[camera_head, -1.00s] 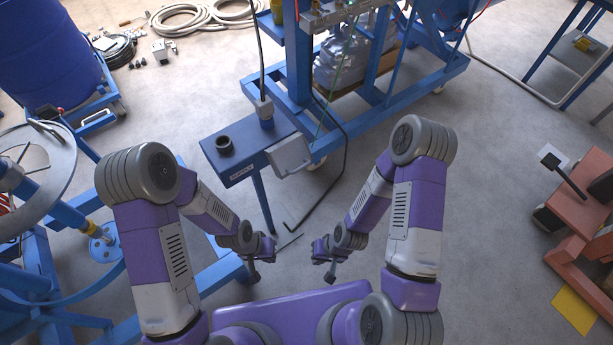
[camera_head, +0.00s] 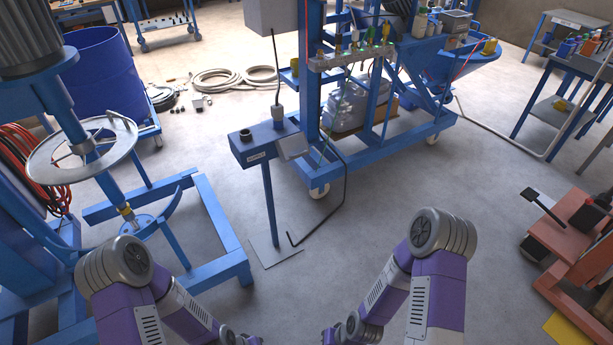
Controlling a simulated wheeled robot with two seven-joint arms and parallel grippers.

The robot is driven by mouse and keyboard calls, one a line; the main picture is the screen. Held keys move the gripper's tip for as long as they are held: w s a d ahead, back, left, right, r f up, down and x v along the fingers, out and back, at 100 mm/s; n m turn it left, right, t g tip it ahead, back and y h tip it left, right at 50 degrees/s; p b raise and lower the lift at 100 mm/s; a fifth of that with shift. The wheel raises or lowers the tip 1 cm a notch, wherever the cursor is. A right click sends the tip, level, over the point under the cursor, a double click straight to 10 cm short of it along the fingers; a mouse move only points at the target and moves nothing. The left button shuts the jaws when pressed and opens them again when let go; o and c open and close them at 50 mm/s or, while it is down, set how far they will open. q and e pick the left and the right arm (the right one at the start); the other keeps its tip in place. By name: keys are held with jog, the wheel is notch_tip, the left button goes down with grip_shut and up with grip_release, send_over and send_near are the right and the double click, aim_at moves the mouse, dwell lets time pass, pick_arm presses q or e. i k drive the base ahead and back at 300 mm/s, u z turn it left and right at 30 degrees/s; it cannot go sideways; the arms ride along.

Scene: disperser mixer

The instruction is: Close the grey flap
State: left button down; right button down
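The grey flap (camera_head: 292,146) is a small flat plate at the right end of the blue box (camera_head: 262,139) on a post stand. It sits tilted outward at the box's edge. Its hinge is too small to make out. My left gripper (camera_head: 238,339) and my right gripper (camera_head: 332,337) are at the bottom edge of the head view, well short of the stand and apart from the flap. Their fingers are cut off by the frame, so I cannot tell whether they are open.
A blue wheeled frame (camera_head: 375,152) with bottles stands right behind the box. A blue mixer frame (camera_head: 215,225) with a grey ring (camera_head: 82,146) is at left. An orange cart (camera_head: 560,235) is at right.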

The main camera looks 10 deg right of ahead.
aim_at(294, 147)
jog(key=u, duration=0.65)
jog(key=i, duration=1.5)
jog(key=z, duration=0.6)
